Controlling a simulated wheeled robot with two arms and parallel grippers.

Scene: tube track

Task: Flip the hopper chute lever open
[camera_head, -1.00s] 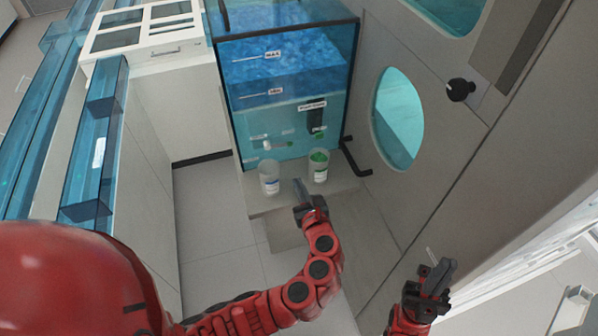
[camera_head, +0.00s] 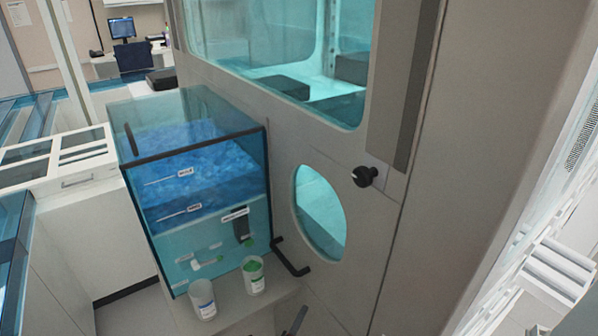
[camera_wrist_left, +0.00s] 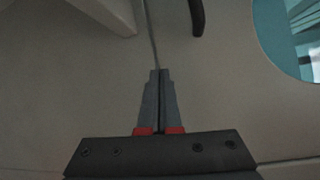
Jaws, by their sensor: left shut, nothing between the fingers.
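The hopper (camera_head: 205,225) is a clear blue box with dark edges, filled with blue pieces, at the left of the head view. Its front carries a small white lever with a green end (camera_head: 207,263) and a dark chute piece (camera_head: 243,226) with a green knob. A black bent handle (camera_head: 291,262) sits at its lower right. The right gripper is out of view.
Two cups, one white (camera_head: 202,298) and one with green contents (camera_head: 254,275), stand on the ledge below the hopper front. The grey wall with a round window (camera_head: 320,212) and black knob (camera_head: 365,176) is at right. A white cabinet (camera_head: 75,240) is left.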

